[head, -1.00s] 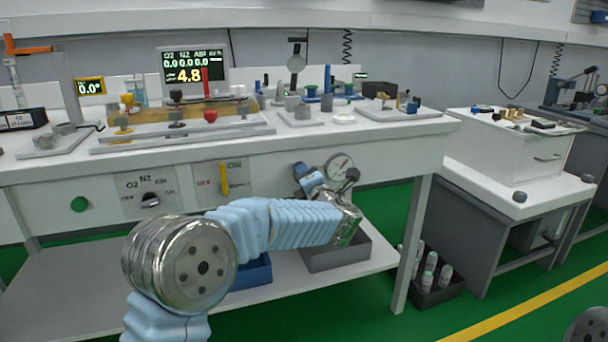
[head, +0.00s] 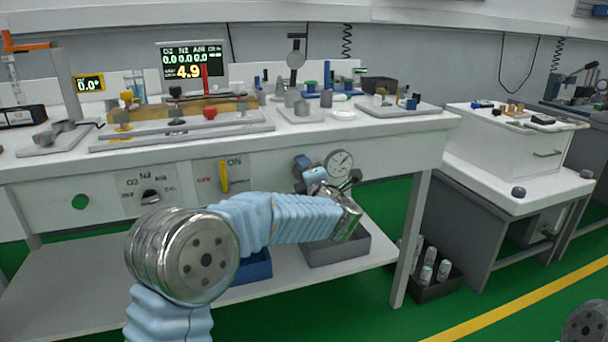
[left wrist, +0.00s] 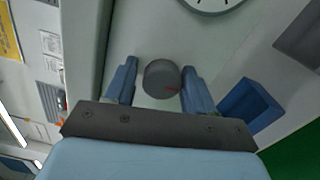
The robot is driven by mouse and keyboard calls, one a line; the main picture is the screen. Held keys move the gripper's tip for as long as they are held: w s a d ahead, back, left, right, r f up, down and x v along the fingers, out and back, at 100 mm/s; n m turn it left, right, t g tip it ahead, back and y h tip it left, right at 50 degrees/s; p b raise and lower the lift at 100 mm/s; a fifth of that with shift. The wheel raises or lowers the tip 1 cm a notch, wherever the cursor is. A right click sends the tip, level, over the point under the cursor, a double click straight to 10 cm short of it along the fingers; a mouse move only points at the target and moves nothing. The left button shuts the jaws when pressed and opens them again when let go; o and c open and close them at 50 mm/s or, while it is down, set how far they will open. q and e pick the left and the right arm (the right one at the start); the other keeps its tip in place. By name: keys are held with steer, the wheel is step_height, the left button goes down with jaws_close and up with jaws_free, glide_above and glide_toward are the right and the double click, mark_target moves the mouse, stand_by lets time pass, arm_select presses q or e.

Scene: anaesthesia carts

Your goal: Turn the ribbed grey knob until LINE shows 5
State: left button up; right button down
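The grey knob (left wrist: 161,78) shows in the left wrist view as a short round cylinder on a pale panel, with a small red mark at its lower right. My left gripper (left wrist: 160,75) has one finger on each side of it. A narrow gap shows on the left; the right finger is very close, and contact there is unclear. In the head view my left gripper (head: 316,180) is at the bench's front panel, and the knob is hidden there. The monitor (head: 192,65) reads 4.9 in large yellow digits; its small label is unreadable. My right gripper is not in view.
A round dial gauge (head: 339,163) sits right of my left gripper. A yellow lever (head: 224,176) and a black selector knob (head: 150,197) are further left on the panel. A grey bin (head: 335,250) and a blue bin (head: 252,268) stand on the shelf below.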

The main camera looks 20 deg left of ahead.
arm_select(q)
steer(key=shift+o, duration=1.1)
steer(key=shift+f, duration=0.1)
steer(key=b+v, duration=0.1)
steer(key=v, duration=1.2)
steer(key=shift+s+d, duration=0.25)
steer(key=shift+s, duration=0.1)
